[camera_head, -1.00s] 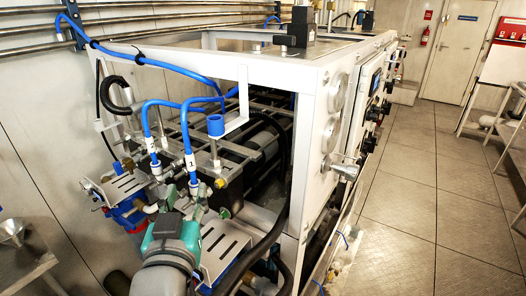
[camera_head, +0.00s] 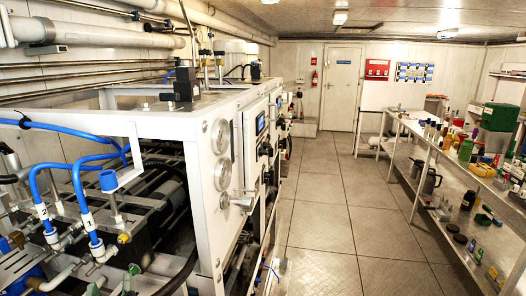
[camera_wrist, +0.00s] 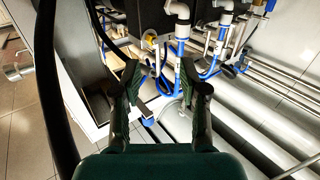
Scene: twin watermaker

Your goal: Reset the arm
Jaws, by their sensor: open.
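My gripper (camera_wrist: 162,92) shows in the wrist view with its two dark green fingers spread apart. Nothing is between the fingers. Beyond them are white pipes with blue fittings (camera_wrist: 182,45) and a white cabinet wall (camera_wrist: 62,60) to the left; I cannot tell how close the fingertips are to these. The whole arm is not visible in the head view, so its overall pose cannot be told.
The white-framed watermaker (camera_head: 200,150) with blue hoses (camera_head: 78,190) fills the left of the head view. Clear tiled floor (camera_head: 335,215) runs to a door (camera_head: 339,88). A shelf bench (camera_head: 425,150) with bottles and tools stands at the right.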

